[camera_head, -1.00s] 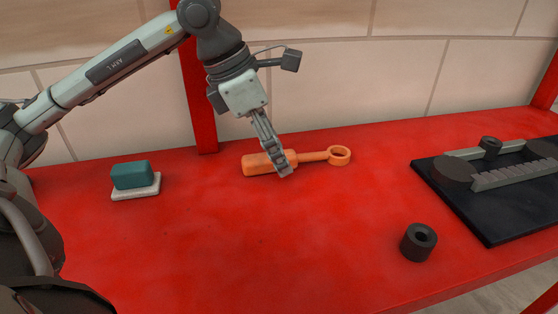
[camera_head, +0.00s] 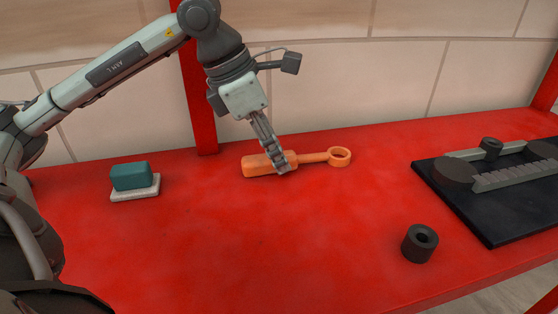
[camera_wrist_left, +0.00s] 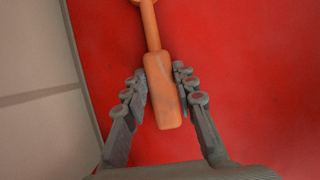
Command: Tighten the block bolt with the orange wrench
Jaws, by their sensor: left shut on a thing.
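The orange wrench (camera_head: 312,158) lies on the red table near the wall, its ring end to the right and its thick handle to the left. My left gripper (camera_head: 281,165) is shut on the handle from above. In the left wrist view the wrench handle (camera_wrist_left: 164,90) lies between the two fingers of my left gripper (camera_wrist_left: 160,82). The ring is mostly cut off at the top edge there. A dark block (camera_head: 455,172) with a ridged grey bar sits on a black plate at the right. Its bolt (camera_head: 491,146) appears to be the dark round piece at the back. My right gripper is not in view.
A dark hollow cylinder (camera_head: 419,243) stands near the front right of the red table (camera_head: 220,245). A teal block on a white base (camera_head: 134,180) sits at the left. A red post (camera_head: 196,95) and tiled wall stand behind. The middle of the table is clear.

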